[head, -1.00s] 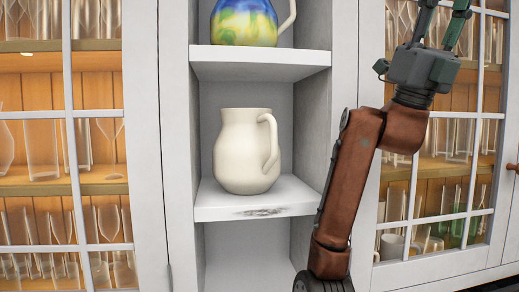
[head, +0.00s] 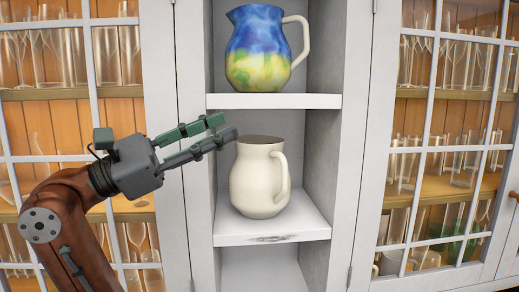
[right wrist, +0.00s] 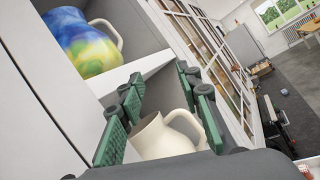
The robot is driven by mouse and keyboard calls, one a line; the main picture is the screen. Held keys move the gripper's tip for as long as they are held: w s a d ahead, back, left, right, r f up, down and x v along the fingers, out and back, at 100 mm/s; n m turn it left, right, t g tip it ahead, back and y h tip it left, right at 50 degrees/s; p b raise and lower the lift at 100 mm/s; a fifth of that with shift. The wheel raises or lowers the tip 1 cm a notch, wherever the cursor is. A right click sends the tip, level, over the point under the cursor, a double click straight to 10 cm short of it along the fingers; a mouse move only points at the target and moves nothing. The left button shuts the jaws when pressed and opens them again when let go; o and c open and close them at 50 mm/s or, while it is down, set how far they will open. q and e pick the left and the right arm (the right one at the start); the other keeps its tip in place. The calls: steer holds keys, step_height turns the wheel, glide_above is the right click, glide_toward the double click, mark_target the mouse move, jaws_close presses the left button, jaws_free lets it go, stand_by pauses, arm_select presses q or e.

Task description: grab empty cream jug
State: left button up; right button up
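The cream jug (head: 256,185) stands upright on the middle shelf of the open white niche, its handle to the right. Its open top looks empty, but its bottom is hidden. My right gripper (head: 222,128) reaches in from the left in the head view, its green-padded fingertips near the jug's upper left rim. Its fingers are spread with nothing held. In the right wrist view the jug (right wrist: 163,138) shows between the open fingers (right wrist: 160,118), its lower part hidden by the gripper body. My left gripper is not in view.
A blue, yellow and green painted jug (head: 262,50) stands on the shelf (head: 275,101) above. Glazed doors with glassware flank the niche, with the left glassware (head: 60,55) behind my arm. The niche's side walls are close to the cream jug.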

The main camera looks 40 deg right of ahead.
mark_target(284, 187)
steer(key=w+d+f+n+t+y, duration=0.1)
steer(key=d+f+n+y, duration=0.15)
steer(key=d+f, duration=0.35)
steer(key=w+d+f+n+t+y, duration=0.1)
steer(key=d+f+n, duration=0.2)
steer(key=f, duration=0.6)
steer(key=d+p, duration=0.1)
steer(key=d, duration=0.1)
steer(key=s+d+r+p, duration=0.1)
steer(key=d, duration=0.1)
steer(key=d+p, duration=0.2)
steer(key=d, duration=0.1)
steer(key=shift+s+r, duration=0.15)
steer(key=shift+s, duration=0.1)
steer(key=shift+d, duration=0.4)
steer(key=shift+a, duration=0.15)
steer(key=c, duration=0.4)
jaws_close()
